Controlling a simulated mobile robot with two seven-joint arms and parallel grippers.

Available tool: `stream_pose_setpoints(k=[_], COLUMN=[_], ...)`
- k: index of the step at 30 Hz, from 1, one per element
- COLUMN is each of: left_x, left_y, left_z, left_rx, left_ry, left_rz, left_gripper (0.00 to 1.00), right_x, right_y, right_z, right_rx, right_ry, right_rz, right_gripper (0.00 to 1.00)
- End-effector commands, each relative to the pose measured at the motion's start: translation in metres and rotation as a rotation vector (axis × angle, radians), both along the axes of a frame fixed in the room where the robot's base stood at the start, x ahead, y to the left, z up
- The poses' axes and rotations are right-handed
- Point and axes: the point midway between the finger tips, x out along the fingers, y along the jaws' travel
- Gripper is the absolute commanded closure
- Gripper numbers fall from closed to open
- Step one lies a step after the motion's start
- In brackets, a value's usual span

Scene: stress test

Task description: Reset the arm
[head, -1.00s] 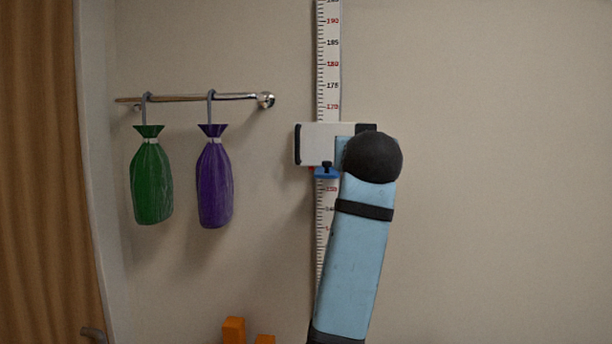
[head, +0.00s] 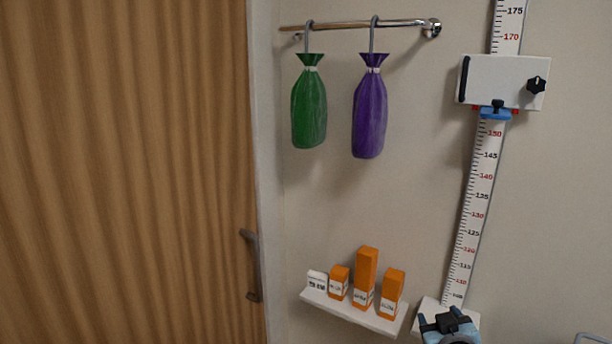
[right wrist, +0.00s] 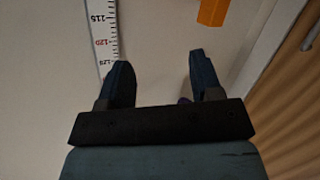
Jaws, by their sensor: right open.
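My right gripper (head: 447,319) is at the bottom right of the head view, in front of the foot of the height scale (head: 476,195). In the right wrist view its two dark fingers (right wrist: 160,63) stand apart with nothing between them but wall behind. An orange box (right wrist: 212,12) is at the top right there, apart from the fingers. Most of my right arm is out of the head view. My left gripper is not in view.
A small white shelf (head: 352,314) holds several orange boxes (head: 365,278) and a white one, left of my gripper. Green (head: 309,105) and purple (head: 369,110) bags hang from a rail (head: 385,24). A wooden door (head: 120,170) with a handle (head: 251,265) is at left.

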Motion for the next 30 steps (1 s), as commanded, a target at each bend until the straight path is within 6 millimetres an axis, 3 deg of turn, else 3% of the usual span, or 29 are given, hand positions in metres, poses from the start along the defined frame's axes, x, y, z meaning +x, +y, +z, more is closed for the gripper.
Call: stream_pose_setpoints(k=[1, 6, 9, 12, 15, 19, 30], left_x=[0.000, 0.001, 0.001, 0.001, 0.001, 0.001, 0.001], left_y=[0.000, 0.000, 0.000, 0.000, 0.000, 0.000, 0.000], left_z=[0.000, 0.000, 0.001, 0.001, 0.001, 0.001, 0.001], left_rx=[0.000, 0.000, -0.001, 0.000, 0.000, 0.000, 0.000], left_ry=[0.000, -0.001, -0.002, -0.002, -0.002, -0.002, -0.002], left_rz=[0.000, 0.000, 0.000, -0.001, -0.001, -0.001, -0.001], left_gripper=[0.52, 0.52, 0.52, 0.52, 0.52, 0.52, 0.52], right_x=[-0.021, -0.099, -0.152, -0.202, -0.241, -0.268, -0.273], right_y=[0.007, 0.033, 0.046, 0.057, 0.065, 0.070, 0.071], right_z=[-0.038, -0.140, -0.188, -0.223, -0.245, -0.258, -0.260], right_rx=[0.007, 0.074, 0.126, 0.178, 0.220, 0.251, 0.257], right_ry=[0.044, 0.159, 0.225, 0.280, 0.323, 0.350, 0.353], right_rz=[0.034, 0.142, 0.193, 0.228, 0.248, 0.260, 0.262], right_gripper=[0.41, 0.41, 0.41, 0.41, 0.41, 0.41, 0.41])
